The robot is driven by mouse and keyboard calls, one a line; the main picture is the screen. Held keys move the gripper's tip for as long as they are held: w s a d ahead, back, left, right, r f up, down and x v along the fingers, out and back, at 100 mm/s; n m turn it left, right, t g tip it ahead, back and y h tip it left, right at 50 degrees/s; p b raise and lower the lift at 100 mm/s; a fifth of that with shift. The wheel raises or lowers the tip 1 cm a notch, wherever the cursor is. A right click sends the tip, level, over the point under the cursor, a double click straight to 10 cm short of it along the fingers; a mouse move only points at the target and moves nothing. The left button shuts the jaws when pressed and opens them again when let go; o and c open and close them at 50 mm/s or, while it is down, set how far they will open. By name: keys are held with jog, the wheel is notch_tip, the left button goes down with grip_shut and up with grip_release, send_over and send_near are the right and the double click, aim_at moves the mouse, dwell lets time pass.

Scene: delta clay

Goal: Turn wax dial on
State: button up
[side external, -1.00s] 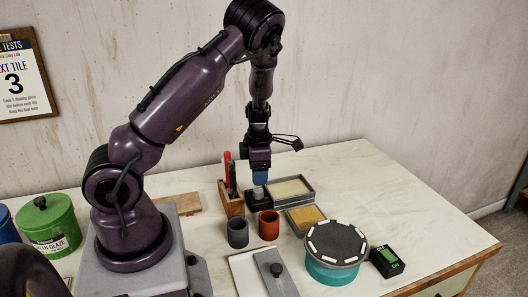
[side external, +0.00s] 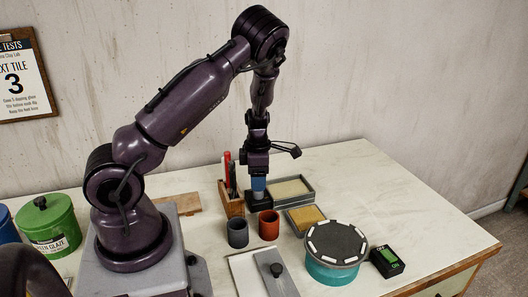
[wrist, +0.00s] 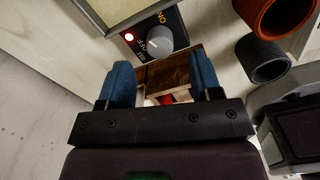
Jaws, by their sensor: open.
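The wax dial is a grey round knob (wrist: 156,44) on a small black box (side external: 259,204) with printed labels. A red light (wrist: 129,36) glows on the box beside the knob. A pale mark shows on the knob, near the label on its left in the wrist view. My gripper (wrist: 161,64) has two blue fingers spread apart with nothing between them. In the side view my gripper (side external: 259,184) points down just above the box, and its fingers largely hide the knob. Contact with the knob cannot be told.
A wooden holder (side external: 232,207) with pens stands left of the box. A grey cup (side external: 238,233) and a terracotta cup (side external: 269,225) stand in front. Grey trays (side external: 309,196) lie to the right. A teal turntable (side external: 333,272) and a black-green device (side external: 387,261) stand front right.

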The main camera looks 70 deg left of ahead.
notch_tip(320, 180, down, 4)
jog(key=shift+r, duration=0.1)
jog(key=n, duration=0.2)
jog(key=shift+n, duration=0.4)
notch_tip(320, 180, up, 13)
jog(key=s+d+r+m, duration=0.2)
jog(key=d+r+m, duration=0.3)
jog(key=d+m, duration=0.4)
jog(key=s+d+r+m, duration=0.3)
jog(key=d+m, duration=0.7)
jog(key=m, duration=1.3)
jog(key=shift+d+r+h, duration=0.3)
jog(key=shift+r+h, duration=0.1)
jog(key=shift+r, duration=0.5)
